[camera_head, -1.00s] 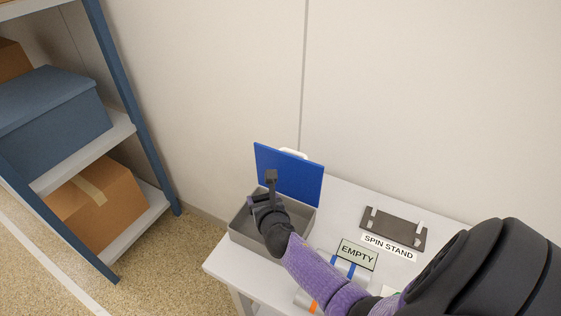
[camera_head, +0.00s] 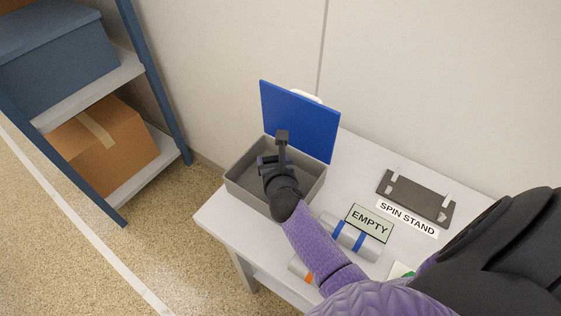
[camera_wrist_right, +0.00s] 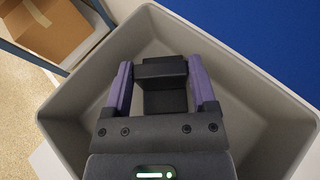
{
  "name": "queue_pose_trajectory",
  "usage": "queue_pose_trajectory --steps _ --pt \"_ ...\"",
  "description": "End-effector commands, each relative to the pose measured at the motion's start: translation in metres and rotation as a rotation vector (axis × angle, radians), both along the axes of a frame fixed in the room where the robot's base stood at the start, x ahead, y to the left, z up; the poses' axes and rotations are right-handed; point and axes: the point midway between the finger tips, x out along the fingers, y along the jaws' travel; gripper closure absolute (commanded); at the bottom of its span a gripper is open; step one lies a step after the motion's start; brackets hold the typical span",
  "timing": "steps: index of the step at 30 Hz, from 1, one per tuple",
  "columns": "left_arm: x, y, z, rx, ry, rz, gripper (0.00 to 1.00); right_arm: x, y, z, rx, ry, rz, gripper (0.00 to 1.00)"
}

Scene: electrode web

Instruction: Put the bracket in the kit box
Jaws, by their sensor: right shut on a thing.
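The kit box (camera_head: 240,184) is a grey open bin with a raised blue lid (camera_head: 300,120), on the left end of the white table. My right gripper (camera_head: 277,162) is shut on the bracket (camera_head: 282,139), a dark angled piece, over the box opening. In the right wrist view, the bracket (camera_wrist_right: 163,72) sits between the purple fingers of my gripper (camera_wrist_right: 164,84), with the grey box walls (camera_wrist_right: 255,90) around it. I cannot tell whether the bracket touches the box floor. My left gripper is out of view.
On the white table (camera_head: 225,220), a dark plate (camera_head: 415,197) lies behind a SPIN STAND label (camera_head: 408,219). An EMPTY sign (camera_head: 369,222) stands by a grey roll with blue bands (camera_head: 352,239). A shelf with boxes (camera_head: 105,150) stands left.

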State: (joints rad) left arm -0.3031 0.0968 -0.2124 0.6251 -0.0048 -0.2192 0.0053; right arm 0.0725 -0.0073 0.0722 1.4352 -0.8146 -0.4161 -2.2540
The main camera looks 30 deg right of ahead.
Motion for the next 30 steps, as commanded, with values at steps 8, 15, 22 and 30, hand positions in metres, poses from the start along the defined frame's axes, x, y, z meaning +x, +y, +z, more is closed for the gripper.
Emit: queue_pose_trajectory --steps 8,15,22,30 --pt "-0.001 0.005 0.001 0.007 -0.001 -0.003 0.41 0.0 0.0 0.002 -0.002 -0.001 0.0 0.99" --pt "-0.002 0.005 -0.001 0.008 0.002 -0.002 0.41 0.0 0.0 -0.001 -0.001 -0.001 0.0 0.0" --pt "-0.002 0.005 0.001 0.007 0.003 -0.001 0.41 0.0 0.001 0.0 0.0 -0.001 0.0 0.0" --pt "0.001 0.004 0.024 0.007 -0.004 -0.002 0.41 -0.037 0.016 0.022 0.0 0.0 0.001 0.0"
